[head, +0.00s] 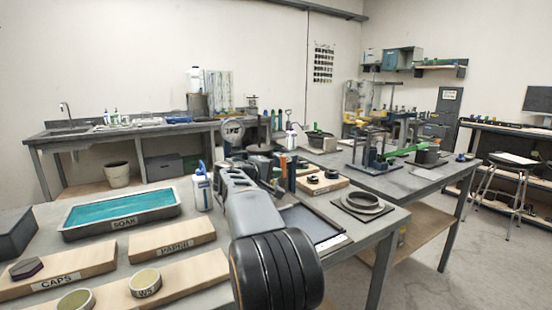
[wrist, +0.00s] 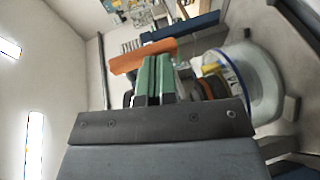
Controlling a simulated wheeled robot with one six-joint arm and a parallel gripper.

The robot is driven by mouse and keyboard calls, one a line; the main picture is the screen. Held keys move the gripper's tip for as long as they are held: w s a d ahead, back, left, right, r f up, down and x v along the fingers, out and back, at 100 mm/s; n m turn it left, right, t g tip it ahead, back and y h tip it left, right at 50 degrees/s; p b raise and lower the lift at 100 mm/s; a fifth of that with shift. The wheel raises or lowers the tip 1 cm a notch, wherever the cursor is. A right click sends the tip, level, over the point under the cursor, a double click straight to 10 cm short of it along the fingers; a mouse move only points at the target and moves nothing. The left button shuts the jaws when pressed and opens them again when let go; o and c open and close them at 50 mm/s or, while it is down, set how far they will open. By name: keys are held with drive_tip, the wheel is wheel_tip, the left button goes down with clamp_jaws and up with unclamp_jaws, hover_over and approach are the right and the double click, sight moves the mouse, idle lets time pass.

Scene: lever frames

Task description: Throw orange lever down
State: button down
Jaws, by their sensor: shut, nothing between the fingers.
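The orange lever (wrist: 126,62) shows in the wrist view as a flat bar, slightly slanted across the picture just beyond my fingertips. My gripper (wrist: 154,62) has its two green-padded fingers together with nothing between them. The fingertips overlap the middle of the bar in the picture; I cannot tell whether they touch it. In the head view my own arm reaches over the bench and hides most of the gripper and whatever is directly behind it. I cannot pick out the orange lever for certain there.
A teal-filled soak tray (head: 122,212), a white bottle (head: 202,188) and wooden label boards (head: 172,242) are left of my arm. A round dark dish (head: 362,203) and a green lever (head: 408,150) are to the right. In the wrist view a pale round container (wrist: 258,85) lies right of the fingers.

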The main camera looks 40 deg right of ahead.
drive_tip(key=shift+d+f, duration=0.1)
idle(0.7)
drive_tip(key=f+v, duration=0.2)
drive_tip(key=v, duration=1.1)
drive_tip(key=shift+w+a+f, duration=0.35)
drive_tip(key=shift+w+a, duration=0.2)
drive_tip(key=shift+a, duration=0.1)
drive_tip(key=s+a+r+t+y+p, duration=0.1)
drive_tip(key=s+a+y+p, duration=0.6)
drive_tip(key=a+p, duration=0.4)
drive_tip(key=s+a+r+t+y+p, duration=0.1)
drive_tip(key=s+a+t+y+p, duration=0.1)
drive_tip(key=s+a+y+p, duration=0.6)
drive_tip(key=s+a+p, duration=0.2)
drive_tip(key=a+p, duration=0.1)
drive_tip(key=p, duration=0.2)
drive_tip(key=shift+s+y, duration=0.15)
drive_tip(key=shift+y, duration=0.15)
